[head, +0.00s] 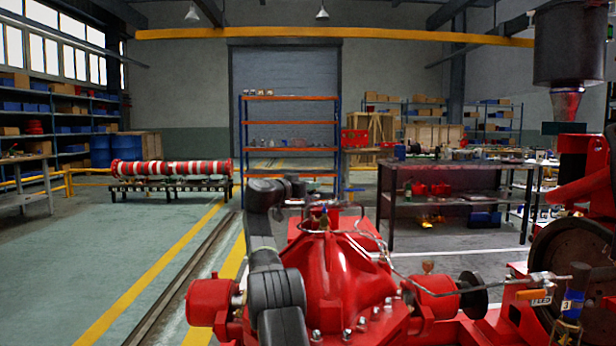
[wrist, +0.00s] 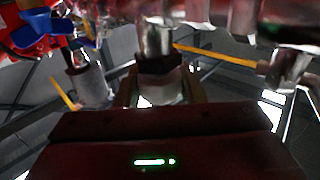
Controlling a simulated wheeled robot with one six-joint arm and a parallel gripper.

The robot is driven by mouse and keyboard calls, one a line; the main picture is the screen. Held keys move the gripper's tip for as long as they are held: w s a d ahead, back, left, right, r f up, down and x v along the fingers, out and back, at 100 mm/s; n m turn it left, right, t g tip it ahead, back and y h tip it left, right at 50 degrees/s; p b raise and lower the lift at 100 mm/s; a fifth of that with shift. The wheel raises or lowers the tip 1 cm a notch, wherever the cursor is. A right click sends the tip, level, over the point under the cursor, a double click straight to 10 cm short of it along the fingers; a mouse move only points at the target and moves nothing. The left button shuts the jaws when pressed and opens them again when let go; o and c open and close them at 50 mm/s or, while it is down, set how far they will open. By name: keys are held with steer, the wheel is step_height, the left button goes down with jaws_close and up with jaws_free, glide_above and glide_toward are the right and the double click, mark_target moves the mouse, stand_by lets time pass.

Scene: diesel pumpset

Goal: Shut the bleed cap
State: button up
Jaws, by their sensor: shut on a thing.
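In the wrist view my gripper (wrist: 159,88) is seen from its body, with its two fingers on either side of a small grey cap with a dark hexagonal part, which I take for the bleed cap (wrist: 160,68). The fingers are shut on it. A bright metal stem (wrist: 157,40) runs from the cap to the pipework at the top of the view. In the head view my dark arm rises over the left of the red pump casing (head: 338,275) and bends right at its top. The fingers and cap cannot be made out there.
A blue handle (wrist: 42,30) and a second grey cylindrical fitting (wrist: 88,84) are left of my gripper in the wrist view. Metal pipework (wrist: 200,12) crosses close above it. In the head view a thin pipe (head: 405,275) runs over the pump's right side. Open floor (head: 110,240) lies left.

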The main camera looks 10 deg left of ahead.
steer(key=shift+f+m+g+h+p, duration=0.2)
steer(key=shift+m+g+h+p, duration=0.3)
steer(key=shift+p, duration=0.4)
steer(key=o, duration=1)
steer(key=shift+r, duration=0.1)
steer(key=shift+s+a+b, duration=0.4)
steer(key=shift+s+b, duration=0.1)
steer(key=shift+b, duration=0.05)
steer(key=b+v, duration=0.2)
steer(key=v, duration=1)
steer(key=shift+s+a, duration=0.15)
steer(key=shift+s, duration=0.15)
